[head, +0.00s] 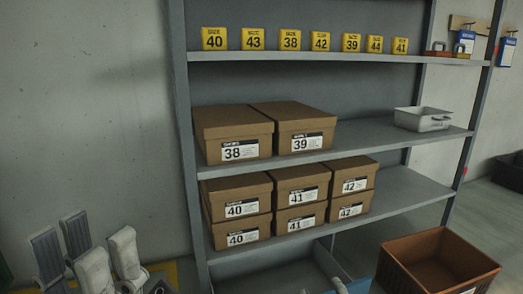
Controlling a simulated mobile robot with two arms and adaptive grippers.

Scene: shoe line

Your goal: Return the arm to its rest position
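My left gripper (84,250) shows at the lower left, in front of the pale wall. Its grey and white fingers point up and stand apart, with nothing seen between them. Its wrist is cut off by the bottom edge. The rest position itself is not marked by anything visible.
A grey shelf rack (187,150) stands right of my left gripper. It holds brown shoe boxes (233,122), yellow size cards (290,40) and a white tray (424,119). A brown crate (392,268) stands at the lower right. The wall (90,120) above the gripper is bare.

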